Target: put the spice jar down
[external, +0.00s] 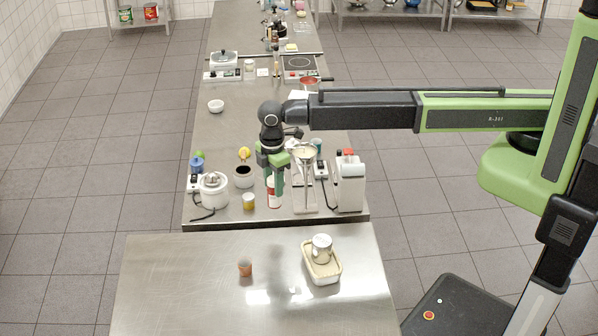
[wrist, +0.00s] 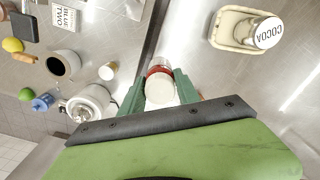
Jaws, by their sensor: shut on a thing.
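The spice jar, with a white lid and a red band (wrist: 160,86), is between the green fingers of my gripper (wrist: 158,92) in the wrist view. My gripper is shut on it. In the external view my gripper (external: 274,182) points down over the front part of the long steel counter (external: 230,125), and the jar (external: 274,194) shows partly behind the fingers. I cannot tell how far the jar's base is from the counter top.
A white cooker (external: 213,190), a dark-topped cup (external: 243,177) and a small yellow jar (external: 249,201) stand left of my gripper. A white dispenser (external: 350,187) stands right.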

